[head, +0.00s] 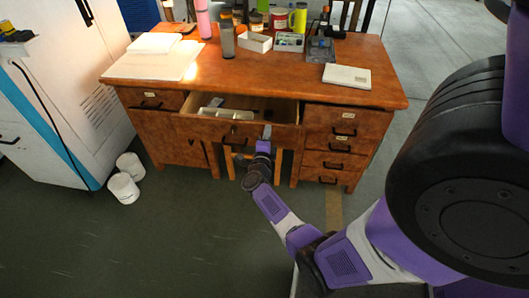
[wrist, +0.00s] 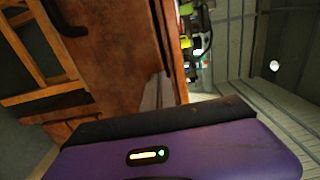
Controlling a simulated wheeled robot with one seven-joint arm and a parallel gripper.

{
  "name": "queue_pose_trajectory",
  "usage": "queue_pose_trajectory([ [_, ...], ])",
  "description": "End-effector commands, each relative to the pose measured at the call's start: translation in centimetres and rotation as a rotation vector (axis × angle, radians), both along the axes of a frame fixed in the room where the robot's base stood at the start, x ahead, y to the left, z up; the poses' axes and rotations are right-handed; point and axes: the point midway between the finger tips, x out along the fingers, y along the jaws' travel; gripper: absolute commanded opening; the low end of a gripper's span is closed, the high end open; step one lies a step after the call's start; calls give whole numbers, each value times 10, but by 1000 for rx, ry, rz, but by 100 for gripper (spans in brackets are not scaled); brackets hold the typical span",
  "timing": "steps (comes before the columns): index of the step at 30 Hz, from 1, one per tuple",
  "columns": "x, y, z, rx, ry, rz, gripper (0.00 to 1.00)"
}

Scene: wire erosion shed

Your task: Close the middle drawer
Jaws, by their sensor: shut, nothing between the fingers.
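The middle drawer (head: 208,128) of the wooden desk is pulled out, and light-coloured items show inside it. Its dark handle (head: 238,141) is on the front face. My gripper (head: 267,132) is shut and empty at the right part of the drawer front; I cannot tell whether it touches. In the wrist view the brown drawer front (wrist: 112,45) appears turned on its side, with a dark handle (wrist: 62,18) at upper left. The purple gripper body (wrist: 190,150) fills the bottom of that view, and its fingertips are hidden there.
The desk top (head: 300,72) holds papers (head: 150,60), a white notebook (head: 347,76), bottles and small boxes. Side drawers (head: 335,142) at right look shut. Two white cylinders (head: 124,187) stand on the floor beside a white cabinet (head: 65,80). Floor in front is clear.

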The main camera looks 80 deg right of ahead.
Motion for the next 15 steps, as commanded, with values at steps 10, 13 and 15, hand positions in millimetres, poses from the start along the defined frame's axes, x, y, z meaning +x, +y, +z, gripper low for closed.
queue_pose_trajectory([
  [10,7,-96,-7,-2,-5,-5,0],
  [13,9,-118,-6,-2,-5,-4,0],
  [15,10,-131,-6,-2,-3,-3,0],
])
